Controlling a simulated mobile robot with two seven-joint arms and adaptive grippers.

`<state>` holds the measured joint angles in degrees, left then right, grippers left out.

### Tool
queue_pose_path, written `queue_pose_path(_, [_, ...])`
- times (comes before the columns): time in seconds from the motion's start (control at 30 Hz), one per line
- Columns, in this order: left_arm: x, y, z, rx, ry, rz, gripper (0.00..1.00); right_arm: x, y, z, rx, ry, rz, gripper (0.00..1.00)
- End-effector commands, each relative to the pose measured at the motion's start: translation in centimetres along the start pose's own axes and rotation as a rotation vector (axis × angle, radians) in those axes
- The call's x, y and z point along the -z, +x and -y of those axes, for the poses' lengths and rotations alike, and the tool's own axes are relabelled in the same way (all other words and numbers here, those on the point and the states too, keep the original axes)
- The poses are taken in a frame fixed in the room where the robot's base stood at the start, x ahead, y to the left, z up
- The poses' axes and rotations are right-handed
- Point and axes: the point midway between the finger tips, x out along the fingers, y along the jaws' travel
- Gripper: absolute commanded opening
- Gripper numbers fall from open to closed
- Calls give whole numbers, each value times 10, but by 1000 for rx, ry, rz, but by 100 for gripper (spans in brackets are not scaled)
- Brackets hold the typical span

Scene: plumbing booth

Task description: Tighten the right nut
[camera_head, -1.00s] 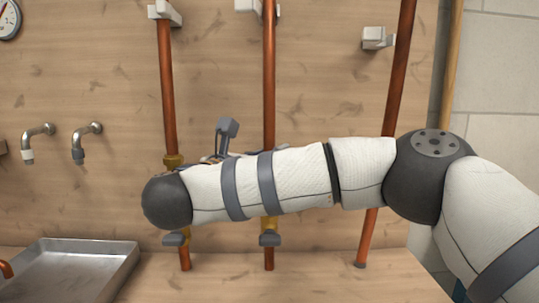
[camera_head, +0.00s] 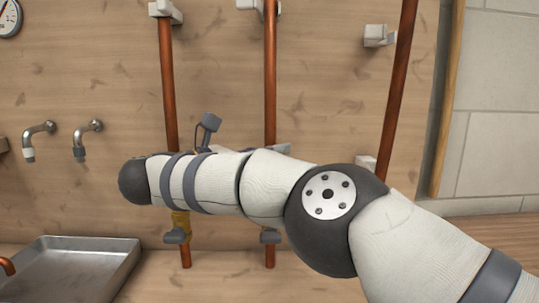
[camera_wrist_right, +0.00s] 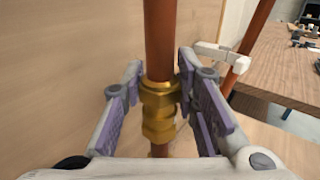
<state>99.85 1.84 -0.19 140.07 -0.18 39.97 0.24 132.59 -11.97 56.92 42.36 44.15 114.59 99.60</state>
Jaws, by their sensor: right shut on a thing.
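The right nut (camera_wrist_right: 158,92) is a brass hex nut on a brass fitting around an upright copper pipe (camera_wrist_right: 164,40). It shows in the right wrist view. My right gripper (camera_wrist_right: 163,76) has one finger on each side of the nut and is shut on it. In the head view my right arm crosses in front of the pipes and hides the nut and most of the gripper. The middle copper pipe (camera_head: 270,80) passes behind this arm. My left gripper is not in view.
A left copper pipe (camera_head: 167,80) with a grey valve handle (camera_head: 176,237) stands beside the middle one. Another pipe (camera_head: 396,100) stands to the right. Two taps and a metal tray (camera_head: 80,265) are at the left. A cluttered table (camera_wrist_right: 275,75) is beyond the gripper.

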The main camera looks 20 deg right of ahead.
Motion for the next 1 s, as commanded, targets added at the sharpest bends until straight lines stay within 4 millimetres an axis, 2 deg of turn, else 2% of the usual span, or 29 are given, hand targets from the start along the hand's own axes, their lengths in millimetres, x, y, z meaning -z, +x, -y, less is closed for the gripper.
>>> queue_pose_path(0.2, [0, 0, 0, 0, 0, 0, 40, 0, 1, 0, 1, 0, 1, 0])
queue_pose_path(0.23, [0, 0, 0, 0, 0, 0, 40, 0, 1, 0, 1, 0, 1, 34])
queue_pose_path(0.3, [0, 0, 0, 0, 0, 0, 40, 0, 1, 0, 1, 0, 1, 48])
queue_pose_path(0.57, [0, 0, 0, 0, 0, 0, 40, 0, 0, 0, 0, 0, 1, 48])
queue_pose_path(0.67, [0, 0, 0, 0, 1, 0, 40, -8, 0, 0, 1, 3, 1, 48])
queue_pose_path(0.77, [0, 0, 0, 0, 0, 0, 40, -29, 1, 1, 2, 6, 1, 48])
queue_pose_path(0.9, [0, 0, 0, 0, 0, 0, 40, -68, 0, 0, 2, 8, 1, 48])
queue_pose_path(1.0, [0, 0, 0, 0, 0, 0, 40, -85, 0, 0, 2, 3, 1, 48])
